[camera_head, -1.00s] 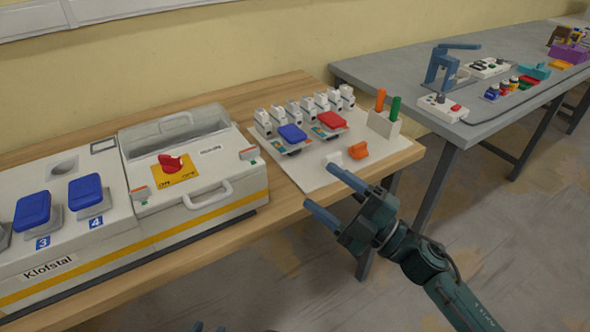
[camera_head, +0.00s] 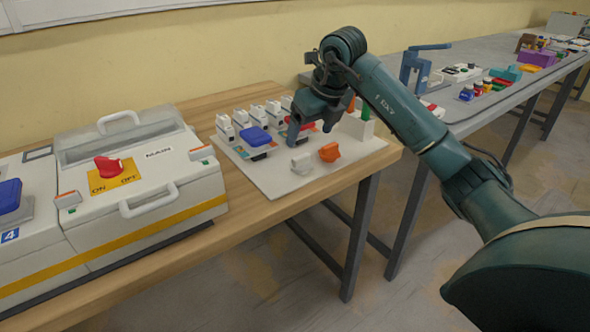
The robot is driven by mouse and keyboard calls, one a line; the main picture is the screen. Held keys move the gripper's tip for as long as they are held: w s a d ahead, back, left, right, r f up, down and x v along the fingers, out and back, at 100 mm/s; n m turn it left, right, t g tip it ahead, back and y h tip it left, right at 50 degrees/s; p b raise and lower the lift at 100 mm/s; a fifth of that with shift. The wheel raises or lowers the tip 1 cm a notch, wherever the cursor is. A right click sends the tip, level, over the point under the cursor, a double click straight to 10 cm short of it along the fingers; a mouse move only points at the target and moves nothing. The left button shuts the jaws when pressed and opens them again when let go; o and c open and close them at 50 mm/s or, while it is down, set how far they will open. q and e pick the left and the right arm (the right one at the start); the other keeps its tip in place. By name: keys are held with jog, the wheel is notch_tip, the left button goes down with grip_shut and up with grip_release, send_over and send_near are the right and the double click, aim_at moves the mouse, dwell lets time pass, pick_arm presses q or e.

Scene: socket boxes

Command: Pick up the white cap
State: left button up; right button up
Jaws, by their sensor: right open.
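The white cap (camera_head: 301,163) stands on the white board at its front part, just left of an orange cap (camera_head: 329,152). My right gripper (camera_head: 311,134) is above the board, with its fingers pointing down. It is open and empty, its two fingers apart, and it appears just above and behind the white cap. I cannot tell the exact height gap. The gripper hides part of the red switch and some of the white sockets behind. My left gripper is out of view.
The white board (camera_head: 270,183) also carries a blue switch (camera_head: 256,137), several white sockets and a green peg (camera_head: 366,108). A large white box with a red knob (camera_head: 109,167) stands to the left. A grey table (camera_head: 470,122) with more items is behind right.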

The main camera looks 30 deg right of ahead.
aim_at(301, 156)
jog(key=x, duration=0.9)
jog(key=shift+w+d+f+b, duration=0.1)
jog(key=shift+f+b, duration=0.25)
jog(key=c, duration=1.1)
jog(key=shift+r, duration=0.1)
